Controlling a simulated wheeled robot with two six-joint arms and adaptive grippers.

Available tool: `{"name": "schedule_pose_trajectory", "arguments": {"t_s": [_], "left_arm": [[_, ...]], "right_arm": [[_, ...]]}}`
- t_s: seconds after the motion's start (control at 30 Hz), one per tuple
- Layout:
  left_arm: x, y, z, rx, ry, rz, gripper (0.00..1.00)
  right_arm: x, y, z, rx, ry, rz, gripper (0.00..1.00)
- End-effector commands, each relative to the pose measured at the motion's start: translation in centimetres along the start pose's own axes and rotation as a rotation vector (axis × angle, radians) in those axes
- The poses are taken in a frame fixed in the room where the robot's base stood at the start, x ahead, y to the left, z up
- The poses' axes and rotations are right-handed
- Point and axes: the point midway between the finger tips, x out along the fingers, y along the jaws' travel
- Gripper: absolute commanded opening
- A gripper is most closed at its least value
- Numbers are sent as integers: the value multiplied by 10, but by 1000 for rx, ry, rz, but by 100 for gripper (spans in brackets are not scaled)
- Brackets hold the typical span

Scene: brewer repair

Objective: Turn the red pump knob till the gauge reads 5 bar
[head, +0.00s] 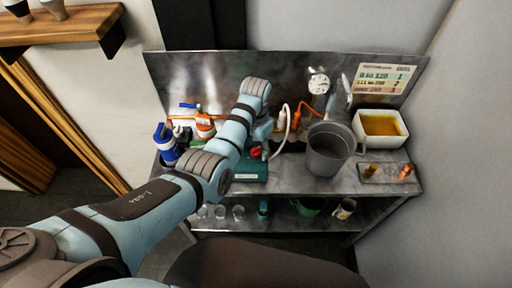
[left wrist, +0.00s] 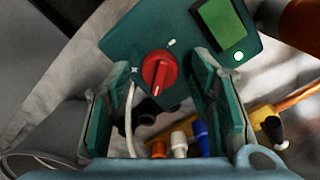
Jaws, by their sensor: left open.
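The red pump knob (left wrist: 161,71) sits on a teal pump box (left wrist: 118,47) with a green screen (left wrist: 219,24). A pale mark shows on the knob's lower part. My left gripper (left wrist: 152,88) is open, its green fingers on either side of the knob, with visible gaps and no clear contact. In the head view the knob (head: 256,152) shows just below the left gripper (head: 262,131), on the teal box (head: 250,174). The round white gauge (head: 319,84) stands at the back of the bench; its needle is too small to read. My right gripper is out of view.
On the steel bench (head: 300,178), a grey pot (head: 330,149) and a white tub of amber liquid (head: 382,126) stand to the right. Blue and white bottles (head: 167,148) stand left. Coloured plugs (left wrist: 180,145) and a white cable (left wrist: 130,115) lie close to the fingers.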

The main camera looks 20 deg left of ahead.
Motion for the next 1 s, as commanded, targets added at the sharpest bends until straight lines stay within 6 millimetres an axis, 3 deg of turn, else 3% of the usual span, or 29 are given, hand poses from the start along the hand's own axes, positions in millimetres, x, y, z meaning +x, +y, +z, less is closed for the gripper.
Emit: {"name": "schedule_pose_trajectory", "arguments": {"t_s": [0.3,0.4,1.0], "left_arm": [[-60,0,-1,0,3,-2,49],[-71,0,-1,0,3,-1,49],[-73,0,0,0,0,0,49]], "right_arm": [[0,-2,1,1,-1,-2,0],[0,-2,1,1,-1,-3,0],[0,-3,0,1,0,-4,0]]}}
